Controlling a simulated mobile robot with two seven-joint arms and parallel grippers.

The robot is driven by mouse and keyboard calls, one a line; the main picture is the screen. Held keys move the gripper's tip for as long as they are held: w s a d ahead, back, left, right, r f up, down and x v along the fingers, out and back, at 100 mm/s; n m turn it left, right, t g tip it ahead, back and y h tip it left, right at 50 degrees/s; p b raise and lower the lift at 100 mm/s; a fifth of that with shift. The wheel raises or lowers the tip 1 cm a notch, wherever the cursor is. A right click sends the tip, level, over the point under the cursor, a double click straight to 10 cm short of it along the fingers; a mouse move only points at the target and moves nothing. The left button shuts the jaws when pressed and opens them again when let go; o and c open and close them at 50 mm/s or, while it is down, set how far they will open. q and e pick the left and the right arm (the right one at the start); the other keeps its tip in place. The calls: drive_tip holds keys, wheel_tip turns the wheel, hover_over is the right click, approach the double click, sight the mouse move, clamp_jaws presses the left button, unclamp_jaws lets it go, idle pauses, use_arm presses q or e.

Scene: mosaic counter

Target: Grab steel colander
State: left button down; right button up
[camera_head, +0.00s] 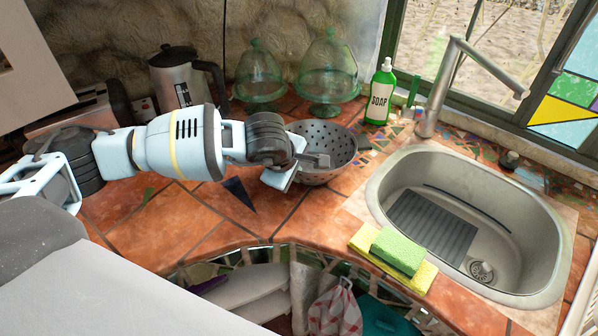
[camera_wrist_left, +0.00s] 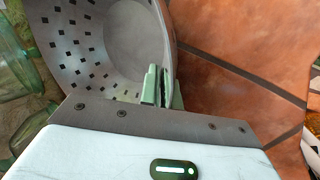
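The steel colander (camera_head: 330,143) is a grey bowl with dark holes, on the tiled counter left of the sink. Its open side faces up. My left gripper (camera_head: 308,163) is at its near left rim. In the left wrist view the colander (camera_wrist_left: 115,40) fills the upper left. There the two green-grey fingertips (camera_wrist_left: 159,86) are close together, one on the inner side of the rim and one on the outer side, with the rim between them. The colander's underside is hidden. My right gripper is not in view.
A green soap bottle (camera_head: 380,94) and two green glass domes (camera_head: 327,75) stand behind the colander. A steel jug (camera_head: 180,78) is behind my left arm. The sink (camera_head: 470,215) is at right, with sponges (camera_head: 398,252) at its near left edge. Bare tiles (camera_head: 225,222) lie in front.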

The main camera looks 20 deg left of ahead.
use_arm(q)
drive_tip(key=shift+r, duration=0.6)
drive_tip(key=shift+d+v, duration=0.2)
drive_tip(key=shift+v, duration=0.8)
drive_tip(key=s+d+r, duration=0.1)
drive_tip(key=s+d, duration=0.1)
drive_tip(key=s, duration=1.2)
drive_tip(key=shift+s+d+r+b, duration=0.25)
drive_tip(key=shift+s+d+b, duration=0.1)
drive_tip(key=shift+d+b, duration=0.1)
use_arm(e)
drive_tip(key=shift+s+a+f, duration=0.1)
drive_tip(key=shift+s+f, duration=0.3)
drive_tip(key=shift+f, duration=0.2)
